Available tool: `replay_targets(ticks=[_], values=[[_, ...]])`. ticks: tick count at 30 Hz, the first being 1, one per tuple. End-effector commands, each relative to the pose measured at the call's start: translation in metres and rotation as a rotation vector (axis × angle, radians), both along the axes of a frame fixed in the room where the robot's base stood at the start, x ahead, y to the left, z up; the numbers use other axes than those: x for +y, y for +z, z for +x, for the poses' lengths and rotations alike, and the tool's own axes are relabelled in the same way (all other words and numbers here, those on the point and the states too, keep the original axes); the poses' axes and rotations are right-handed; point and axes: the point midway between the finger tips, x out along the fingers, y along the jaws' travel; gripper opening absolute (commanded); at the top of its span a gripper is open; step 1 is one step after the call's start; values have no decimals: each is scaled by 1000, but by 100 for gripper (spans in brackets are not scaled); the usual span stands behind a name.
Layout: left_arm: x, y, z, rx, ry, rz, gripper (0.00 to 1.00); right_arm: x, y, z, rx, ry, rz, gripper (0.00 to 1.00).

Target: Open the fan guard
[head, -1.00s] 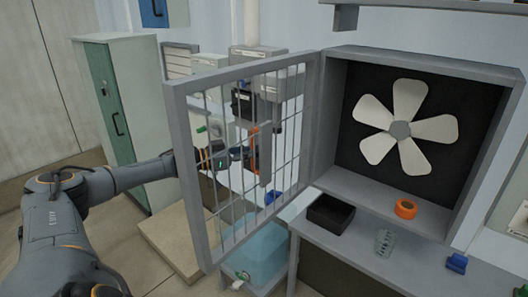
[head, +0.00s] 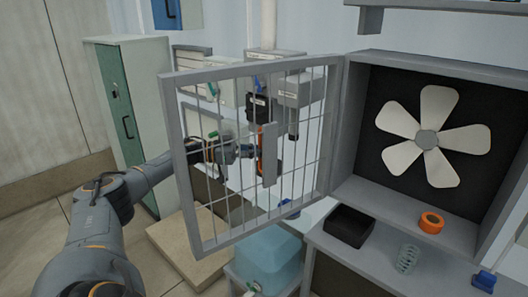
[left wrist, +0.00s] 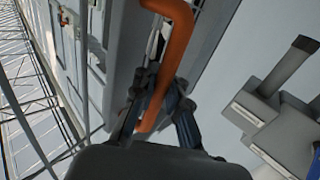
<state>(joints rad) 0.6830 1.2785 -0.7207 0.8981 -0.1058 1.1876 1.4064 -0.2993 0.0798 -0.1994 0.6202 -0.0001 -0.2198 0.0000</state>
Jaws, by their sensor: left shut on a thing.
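The fan guard (head: 168,130), a grey frame with thin bars, stands swung wide open to the left of the fan box, hinged at the box's left side. A flat grey plate (head: 270,155) sits near its middle. My left gripper (head: 246,150) is on the far side of the guard, seen through the bars. It is shut on the orange handle (head: 259,140), partly hidden by the plate. In the left wrist view the orange handle (left wrist: 178,45) runs between the fingers of my left gripper (left wrist: 158,105). The white fan (head: 427,139) is uncovered. My right gripper is not in view.
A black tray (head: 349,226), an orange ring (head: 431,222), a clear coil (head: 407,258) and a blue clip (head: 484,281) are around the box's lower edge and bench. A bluish tank (head: 268,258) stands below the guard. A green-fronted cabinet (head: 128,125) is behind my left arm.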

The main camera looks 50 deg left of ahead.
Motion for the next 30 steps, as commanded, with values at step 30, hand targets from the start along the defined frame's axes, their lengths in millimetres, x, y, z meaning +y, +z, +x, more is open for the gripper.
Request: replay_targets(ticks=[30], values=[[51, 0, -58, 3, 7, 3, 36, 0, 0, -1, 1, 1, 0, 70]])
